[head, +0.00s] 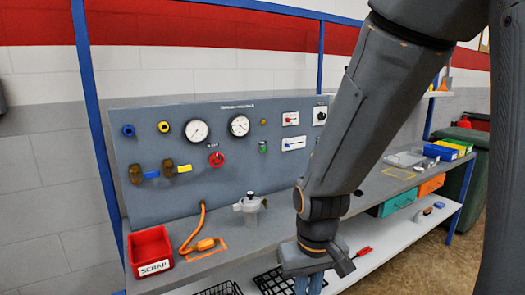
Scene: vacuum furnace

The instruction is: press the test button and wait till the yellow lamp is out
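A grey upright panel (230,195) stands at the back of the bench. A small amber-yellow round fitting (263,122) sits right of the two gauges; it may be the yellow lamp, and I cannot tell whether it is lit. A small green fitting (262,147) sits below it. A red round control (216,159) sits under the gauges. I cannot tell which control is the test button. My gripper (345,264) is low, in front of the bench and apart from the panel. Its fingers are too unclear to show whether they are open. My arm hides part of the panel's right side.
White dial gauges (197,131) and small switch plates (293,143) are on the panel. A red scrap bin (150,249), an orange hose tool (205,244) and a metal pot (249,204) stand on the bench. Bins fill the right end; a lower shelf (390,247) juts out below.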

